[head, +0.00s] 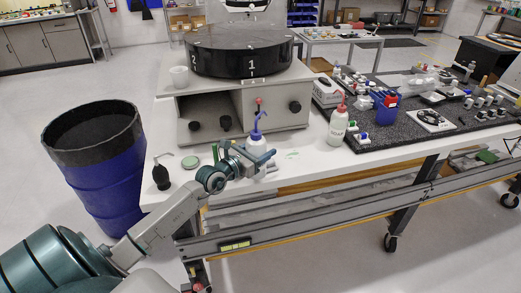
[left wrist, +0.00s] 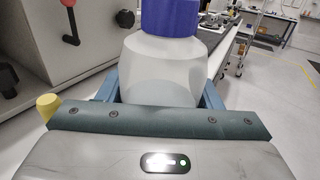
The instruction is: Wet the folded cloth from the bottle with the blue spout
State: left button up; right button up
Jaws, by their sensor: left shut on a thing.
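The white bottle with the blue spout (head: 257,142) stands upright at the front of the bench, before the grey machine. My left gripper (head: 259,162) reaches in from the left and is shut around its body. In the left wrist view the bottle's pale body (left wrist: 160,70) sits between the blue-grey fingers (left wrist: 160,95), under its blue cap. I cannot tell whether its base touches the bench. I cannot make out a folded cloth in either view. My right gripper is not in view.
A red-spouted bottle (head: 338,126) stands to the right, beside a dark board (head: 400,140) of small parts. The grey machine (head: 270,105) is close behind. A blue bin (head: 100,185) stands left of the bench.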

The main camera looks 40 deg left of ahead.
pick_arm(q)
jog(key=shift+f, duration=0.4)
jog(key=shift+r, duration=0.1)
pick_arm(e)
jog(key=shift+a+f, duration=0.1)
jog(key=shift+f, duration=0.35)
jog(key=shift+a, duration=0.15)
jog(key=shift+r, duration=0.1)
pick_arm(q)
jog(key=shift+r, duration=0.1)
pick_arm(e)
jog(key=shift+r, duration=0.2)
pick_arm(q)
jog(key=shift+c, duration=0.2)
jog(key=c, duration=0.6)
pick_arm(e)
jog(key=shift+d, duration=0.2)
